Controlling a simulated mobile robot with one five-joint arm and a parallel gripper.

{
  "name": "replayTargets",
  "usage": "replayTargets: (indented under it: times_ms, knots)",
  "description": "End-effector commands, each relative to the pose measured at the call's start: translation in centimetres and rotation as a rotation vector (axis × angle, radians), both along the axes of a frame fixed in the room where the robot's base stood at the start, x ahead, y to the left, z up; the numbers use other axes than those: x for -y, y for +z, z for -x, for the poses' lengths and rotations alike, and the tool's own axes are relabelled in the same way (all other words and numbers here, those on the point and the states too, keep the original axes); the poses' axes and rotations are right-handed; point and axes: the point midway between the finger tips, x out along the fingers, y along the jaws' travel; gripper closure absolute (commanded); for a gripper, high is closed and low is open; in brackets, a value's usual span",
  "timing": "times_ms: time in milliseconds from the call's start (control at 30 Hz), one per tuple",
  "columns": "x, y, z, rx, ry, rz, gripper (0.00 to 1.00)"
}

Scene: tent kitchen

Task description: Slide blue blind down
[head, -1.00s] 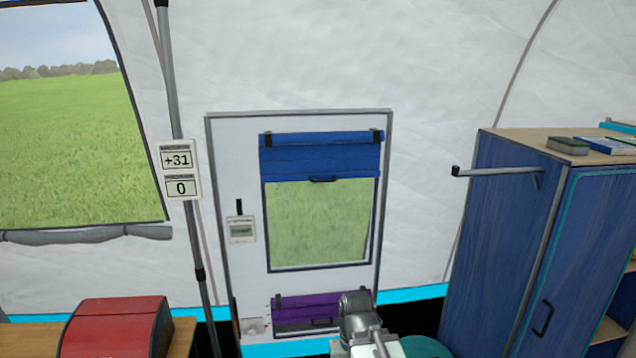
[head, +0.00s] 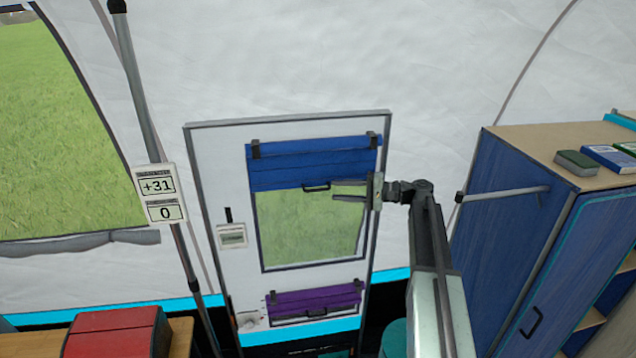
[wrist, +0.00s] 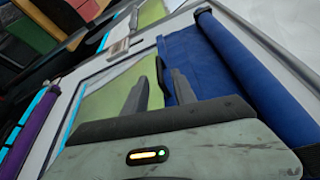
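The blue blind (head: 300,165) covers the upper part of the window in the white door panel, with green showing below it. Its dark handle (head: 316,186) is at the middle of its lower edge. My gripper (head: 334,191) is open and empty, its fingers pointing left just right of the handle in the head view. In the wrist view the blue blind (wrist: 205,65) lies right of the fingers, and the handle (wrist: 160,76) appears between and beyond the fingertips (wrist: 156,80). I cannot tell whether they touch it.
A purple blind (head: 315,301) is low on the same panel. A tent pole (head: 150,110) with a +31 and 0 display (head: 161,194) stands left. A blue cabinet (head: 515,220) with a protruding rod is on the right. A red box (head: 115,333) is at lower left.

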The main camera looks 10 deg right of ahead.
Motion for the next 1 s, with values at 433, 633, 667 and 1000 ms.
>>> replayTargets:
  times_ms: [433,633,667,1000]
  knots:
    - [-6.5,-0.8,-2.6,0.0,0.001,0.003,0.67]
    - [-6.8,-0.8,-2.7,0.0,0.0,0.003,0.67]
    - [-6.8,-0.8,-2.7,0.0,-0.001,0.004,0.67]
    - [-6.7,-0.8,-2.7,0.0,-0.001,0.004,1.0]
